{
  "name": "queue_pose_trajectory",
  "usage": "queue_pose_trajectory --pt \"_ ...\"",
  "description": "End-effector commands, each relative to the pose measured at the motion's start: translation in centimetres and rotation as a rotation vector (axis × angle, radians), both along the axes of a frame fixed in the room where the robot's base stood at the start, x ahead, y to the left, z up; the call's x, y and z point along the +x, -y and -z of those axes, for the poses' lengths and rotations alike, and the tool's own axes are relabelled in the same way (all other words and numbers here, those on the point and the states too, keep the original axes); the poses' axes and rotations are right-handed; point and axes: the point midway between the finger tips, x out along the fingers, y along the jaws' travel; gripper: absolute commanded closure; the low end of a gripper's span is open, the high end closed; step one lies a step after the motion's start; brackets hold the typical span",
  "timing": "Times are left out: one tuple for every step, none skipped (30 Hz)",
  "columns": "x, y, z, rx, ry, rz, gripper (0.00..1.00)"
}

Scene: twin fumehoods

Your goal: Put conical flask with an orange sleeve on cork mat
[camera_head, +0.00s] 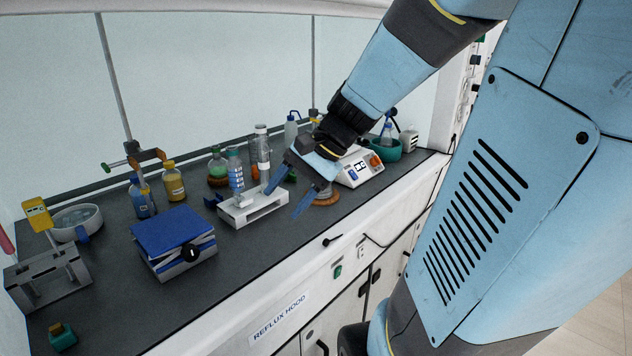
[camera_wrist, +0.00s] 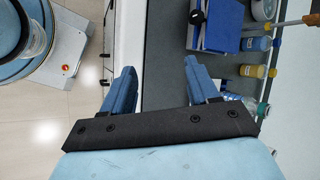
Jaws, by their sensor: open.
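My gripper (camera_head: 284,202) is open and empty above the front part of the bench, beside a white rack. In the wrist view its two blue fingers (camera_wrist: 160,80) stand wide apart over the bench's front edge, with nothing between them. A round brown, cork-like piece (camera_head: 326,197) lies on the bench just right of the fingers, partly hidden by the gripper; something pale seems to sit on it. A flask with green liquid (camera_head: 218,166) stands farther back with an orange-brown band at its base. I cannot tell for certain which is the sleeved flask or the cork mat.
The white rack (camera_head: 254,208) and blue lab jack (camera_head: 174,232) stand near the front. Bottles (camera_head: 174,182) line the back. A white device with a display (camera_head: 358,168) and a teal bowl (camera_head: 384,150) are at the right.

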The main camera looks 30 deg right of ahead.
Motion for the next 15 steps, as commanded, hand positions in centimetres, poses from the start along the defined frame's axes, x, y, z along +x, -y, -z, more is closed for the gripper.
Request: queue_pose_trajectory --pt "-1.1 -0.3 -0.4 -0.078 0.044 -0.067 0.4" --pt "-1.6 -0.4 -0.5 -0.126 0.067 -0.106 0.4" --pt "-2.3 -0.3 -0.7 -0.188 0.1 -0.155 0.4" --pt "-2.8 -0.3 -0.8 -0.236 0.127 -0.193 0.4" --pt "-3.3 -0.2 -1.0 -0.284 0.154 -0.23 0.4" --pt "-3.8 -0.1 -1.3 -0.346 0.189 -0.278 0.4" --pt "-4.2 0.1 -1.6 -0.395 0.218 -0.313 0.4" --pt "-4.6 0.2 -1.8 -0.44 0.245 -0.349 0.4" --pt "-5.0 0.4 -2.2 -0.502 0.284 -0.392 0.4" --pt "-5.3 0.6 -2.6 -0.546 0.311 -0.423 0.4" --pt "-5.6 0.7 -2.9 -0.587 0.338 -0.453 0.4" --pt "-5.9 0.9 -3.3 -0.64 0.371 -0.489 0.4" --pt "-6.1 1.1 -3.6 -0.675 0.394 -0.513 0.4" --pt "-6.2 1.2 -3.9 -0.708 0.415 -0.534 0.4" --pt "-6.4 1.4 -4.2 -0.746 0.44 -0.558 0.4"
